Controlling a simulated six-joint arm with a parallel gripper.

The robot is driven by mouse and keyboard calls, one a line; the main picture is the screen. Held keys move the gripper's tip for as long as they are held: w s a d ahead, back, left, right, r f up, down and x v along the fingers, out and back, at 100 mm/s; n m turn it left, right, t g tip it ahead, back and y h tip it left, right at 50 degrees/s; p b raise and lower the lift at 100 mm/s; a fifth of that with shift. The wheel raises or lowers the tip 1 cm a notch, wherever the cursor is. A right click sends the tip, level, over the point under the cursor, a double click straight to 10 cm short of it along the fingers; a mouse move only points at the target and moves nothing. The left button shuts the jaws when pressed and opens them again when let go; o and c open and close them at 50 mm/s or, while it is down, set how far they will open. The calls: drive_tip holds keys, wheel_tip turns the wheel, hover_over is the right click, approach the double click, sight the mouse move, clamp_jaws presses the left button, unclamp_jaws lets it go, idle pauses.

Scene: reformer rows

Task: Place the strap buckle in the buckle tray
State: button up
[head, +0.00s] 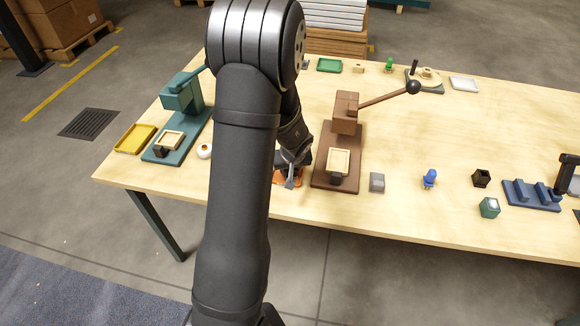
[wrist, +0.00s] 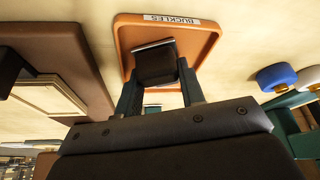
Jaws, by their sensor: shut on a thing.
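The strap buckle (wrist: 156,66), dark with a pale metal bar, is between the two fingers of my gripper (wrist: 159,76) in the wrist view. The orange buckle tray (wrist: 205,42), labelled BUCKLES, lies behind the buckle in that view. The buckle overlaps the tray's inside; I cannot tell whether it touches the tray floor. In the head view my gripper (head: 291,181) is low over the tray (head: 280,178) near the table's front edge. My arm and gripper hide much of the tray there, and the buckle is not clear.
A brown press (head: 322,180) stands just right of the tray, a teal press (head: 160,155) to its left. A small white round thing (head: 204,151) is between teal press and tray. A yellow tray (head: 135,138) is far left. A grey block (head: 377,182) is right of the brown press.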

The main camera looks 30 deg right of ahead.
drive_tip(key=shift+f, duration=0.1)
drive_tip(key=o, duration=0.8)
drive_tip(key=v, duration=1.2)
drive_tip(key=shift+s, duration=0.1)
